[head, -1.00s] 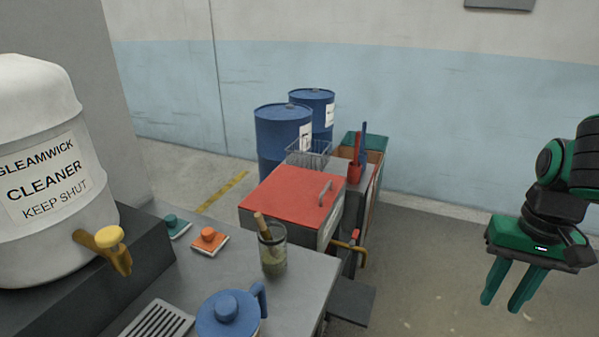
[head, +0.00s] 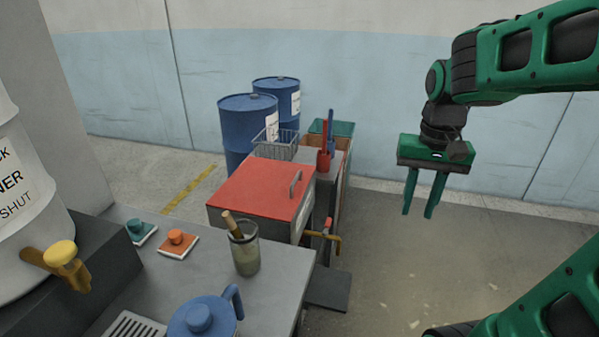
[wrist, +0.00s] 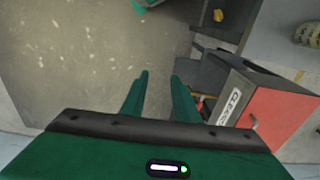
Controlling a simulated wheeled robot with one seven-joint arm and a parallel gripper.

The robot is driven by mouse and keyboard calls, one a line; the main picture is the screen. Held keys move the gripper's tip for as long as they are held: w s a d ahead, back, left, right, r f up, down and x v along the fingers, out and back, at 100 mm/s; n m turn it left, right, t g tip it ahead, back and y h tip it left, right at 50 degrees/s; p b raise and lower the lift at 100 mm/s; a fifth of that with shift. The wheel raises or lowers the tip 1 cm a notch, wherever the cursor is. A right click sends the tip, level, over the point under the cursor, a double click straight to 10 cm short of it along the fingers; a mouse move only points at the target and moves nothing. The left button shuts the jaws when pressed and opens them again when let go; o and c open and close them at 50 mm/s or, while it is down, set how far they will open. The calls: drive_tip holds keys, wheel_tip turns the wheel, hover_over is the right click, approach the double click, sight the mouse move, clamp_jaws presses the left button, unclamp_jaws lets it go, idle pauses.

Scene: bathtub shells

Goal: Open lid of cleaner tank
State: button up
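A grey tank with a flat red lid (head: 255,189) stands behind the counter. The lid lies shut and has a grey bar handle (head: 296,183) near its right edge. In the wrist view the tank's front carries a label (wrist: 232,104) starting "CLEA", and the red lid (wrist: 283,112) is at the right. A white drum (head: 22,200), its label partly cut off, stands at the left with a yellow tap. My gripper (head: 419,213) hangs fingers-down, right of the tank and apart from it. Its fingers are parted and empty, also in the wrist view (wrist: 160,75).
The counter (head: 200,262) holds a jar (head: 245,250) with a brush, a blue lidded pot (head: 203,317) and small knobbed blocks. A wire basket (head: 275,145), red cup and blue drums (head: 247,128) stand behind the tank. Floor under my gripper is clear.

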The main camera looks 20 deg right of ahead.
drive_tip(key=w+a+r, duration=0.1)
drive_tip(key=w+a, duration=0.2)
drive_tip(key=w, duration=0.6)
drive_tip(key=w+a+r, duration=0.1)
drive_tip(key=w+a, duration=0.2)
drive_tip(key=w, duration=0.6)
drive_tip(key=t+y, duration=0.1)
drive_tip(key=y, duration=0.1)
approach(297, 177)
drive_tip(key=f, duration=0.5)
drive_tip(key=a+f, duration=0.1)
drive_tip(key=f, duration=0.1)
drive_tip(key=shift+w+a+f, duration=0.15)
drive_tip(key=shift+w+f, duration=0.05)
drive_tip(key=shift+w, duration=0.15)
